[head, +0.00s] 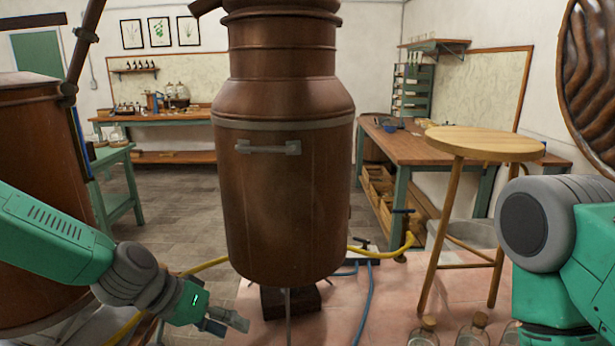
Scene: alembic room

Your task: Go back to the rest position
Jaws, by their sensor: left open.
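My left gripper (228,321) is low in the head view, left of centre, at the end of my green and grey left arm. Its jaws are open and nothing shows between them. It is in front of the lower part of a large copper still (285,190); I cannot tell the exact gap. My right arm (560,240) shows at the right edge, with a grey joint and green links. Its gripper is out of view.
A round wooden stool (483,143) stands at right, by a workbench (415,148). Corked glass bottles (473,331) stand at the bottom right. Another copper vessel (40,130) is at left. A yellow hose (205,265) and a blue hose (367,305) run near the still.

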